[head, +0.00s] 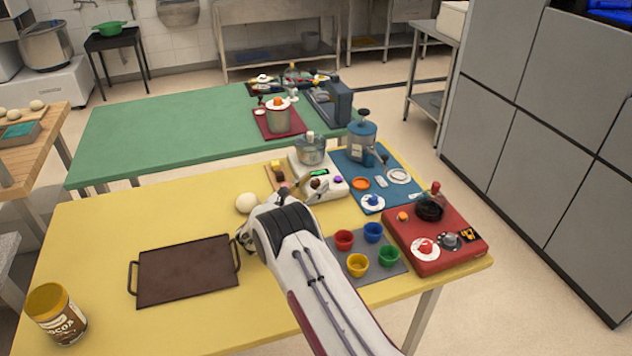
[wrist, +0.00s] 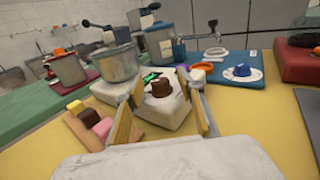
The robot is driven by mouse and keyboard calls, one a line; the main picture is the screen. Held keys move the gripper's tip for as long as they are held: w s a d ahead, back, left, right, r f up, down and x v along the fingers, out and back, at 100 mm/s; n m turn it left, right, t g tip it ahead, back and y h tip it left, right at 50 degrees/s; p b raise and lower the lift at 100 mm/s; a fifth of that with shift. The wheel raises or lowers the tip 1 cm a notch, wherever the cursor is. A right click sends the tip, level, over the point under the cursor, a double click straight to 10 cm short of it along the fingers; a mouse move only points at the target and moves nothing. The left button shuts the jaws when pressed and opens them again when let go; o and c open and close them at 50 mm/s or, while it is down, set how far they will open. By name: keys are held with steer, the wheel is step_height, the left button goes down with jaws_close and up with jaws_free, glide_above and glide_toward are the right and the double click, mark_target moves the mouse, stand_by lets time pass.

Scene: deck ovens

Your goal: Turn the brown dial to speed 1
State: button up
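The brown dial (wrist: 162,88) is on the sloped front of a white mixer base (wrist: 166,112), below a small lit green display (wrist: 151,77). In the head view the dial (head: 315,183) shows just past the end of my arm. A metal bowl (wrist: 114,64) sits on the mixer. My gripper (wrist: 168,92) is open, its two yellow-padded fingers on either side of the dial in the wrist view. The dial looks clear of both fingers. Its setting and speed marks are too small to read.
A purple button (head: 338,180) is right of the dial. A board with coloured blocks (wrist: 92,126) lies left of the mixer. A blue mat (head: 395,190) with a blue dial (head: 373,201), a red unit (head: 435,255) and coloured cups (head: 357,264) are to the right. A pale ball (head: 247,203) lies left.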

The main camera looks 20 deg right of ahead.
steer(key=shift+w+d, duration=0.45)
steer(key=shift+d, duration=0.15)
jaws_close()
steer(key=shift+m+g+h, duration=0.7)
steer(key=shift+m+g, duration=0.2)
steer(key=shift+g, duration=0.3)
jaws_free()
steer(key=shift+r, duration=0.1)
